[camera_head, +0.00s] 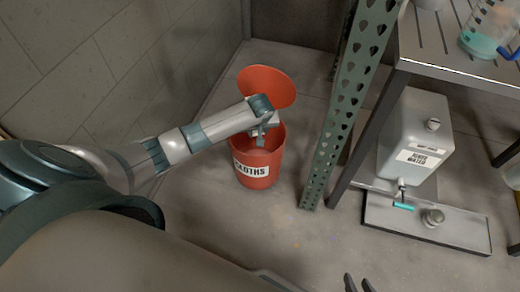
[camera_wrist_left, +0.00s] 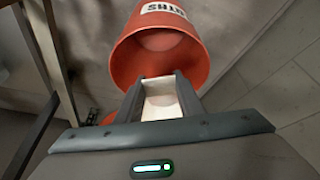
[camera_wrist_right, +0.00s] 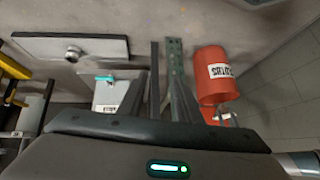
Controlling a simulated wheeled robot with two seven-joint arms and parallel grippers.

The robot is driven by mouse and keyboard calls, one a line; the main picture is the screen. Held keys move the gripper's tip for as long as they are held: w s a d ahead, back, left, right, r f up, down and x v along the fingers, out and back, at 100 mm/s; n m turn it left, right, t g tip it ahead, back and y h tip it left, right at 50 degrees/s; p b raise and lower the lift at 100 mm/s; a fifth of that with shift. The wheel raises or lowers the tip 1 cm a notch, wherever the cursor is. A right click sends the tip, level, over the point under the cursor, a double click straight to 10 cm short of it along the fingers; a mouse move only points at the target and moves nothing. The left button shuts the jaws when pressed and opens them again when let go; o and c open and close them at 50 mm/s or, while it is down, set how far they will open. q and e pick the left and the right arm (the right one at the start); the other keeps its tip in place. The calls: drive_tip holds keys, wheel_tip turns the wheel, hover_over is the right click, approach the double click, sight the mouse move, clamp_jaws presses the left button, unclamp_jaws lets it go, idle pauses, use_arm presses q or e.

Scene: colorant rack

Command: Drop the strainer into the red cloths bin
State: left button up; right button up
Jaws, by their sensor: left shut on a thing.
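The red bin (camera_head: 258,168), labelled CLOTHS, stands on the floor near the wall, with its red lid (camera_head: 266,86) raised behind it. The bin also shows in the left wrist view (camera_wrist_left: 198,55) and the right wrist view (camera_wrist_right: 212,75). My left gripper (camera_head: 262,132) is at the bin's mouth. It is shut on a pale, whitish piece, apparently the strainer (camera_wrist_left: 161,103); its far end is in front of the bin's opening in the left wrist view. My right gripper (camera_head: 358,284) is open and empty at the bottom edge, far from the bin.
A green perforated post (camera_head: 338,110) stands just right of the bin. Beside it is a metal shelf (camera_head: 450,60) with a white water container (camera_head: 413,135) on its lower part. A tiled wall (camera_head: 90,70) is on the left. The floor in front of the bin is clear.

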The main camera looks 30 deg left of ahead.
use_arm(q)
drive_tip(key=shift+s+a+f, duration=0.1)
drive_tip(key=shift+a+f, duration=0.15)
drive_tip(key=shift+f, duration=0.3)
drive_tip(key=shift+a+f, duration=0.2)
drive_tip(key=shift+f, duration=0.3)
use_arm(e)
drive_tip(key=shift+w+r, duration=0.1)
drive_tip(key=shift+r, duration=0.55)
drive_tip(key=shift+w+a, duration=0.1)
